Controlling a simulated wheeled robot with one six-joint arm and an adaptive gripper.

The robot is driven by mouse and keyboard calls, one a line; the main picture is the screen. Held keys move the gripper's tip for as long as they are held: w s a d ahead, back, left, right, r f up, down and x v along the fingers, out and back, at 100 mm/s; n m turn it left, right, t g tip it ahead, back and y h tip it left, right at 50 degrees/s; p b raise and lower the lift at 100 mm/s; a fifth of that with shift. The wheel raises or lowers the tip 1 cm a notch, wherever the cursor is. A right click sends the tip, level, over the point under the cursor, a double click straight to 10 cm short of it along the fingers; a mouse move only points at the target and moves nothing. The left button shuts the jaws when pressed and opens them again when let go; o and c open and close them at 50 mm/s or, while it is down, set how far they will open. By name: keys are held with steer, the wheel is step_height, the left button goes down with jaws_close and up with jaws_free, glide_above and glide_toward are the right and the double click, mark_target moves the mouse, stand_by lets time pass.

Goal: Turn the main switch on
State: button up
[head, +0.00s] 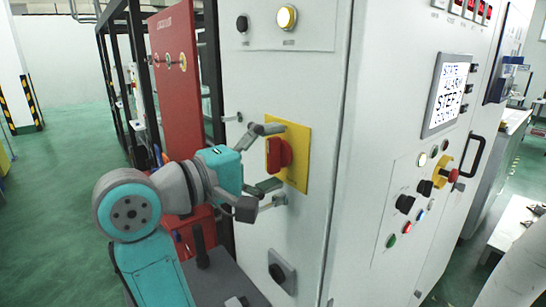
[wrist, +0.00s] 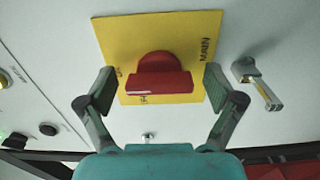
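The main switch is a red rotary knob (head: 279,153) on a square yellow plate (head: 297,150), mounted on the front of a pale grey cabinet. The wrist view shows the knob (wrist: 158,78) with its grip bar lying across the picture. The word MAIN is printed sideways on the plate (wrist: 120,35); other lettering is partly hidden by the knob. My gripper (head: 270,159) is open in front of the plate, its fingers above and below the knob. In the wrist view my gripper (wrist: 164,93) has one finger on each side of the knob, with visible gaps.
A metal latch handle (wrist: 258,84) sits beside the plate, close to one finger. A red panel (head: 176,70) and black frame stand left. The cabinet's right side carries a screen (head: 447,95) and several buttons.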

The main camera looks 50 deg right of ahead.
steer(key=v, duration=1.2)
stand_by(0.5)
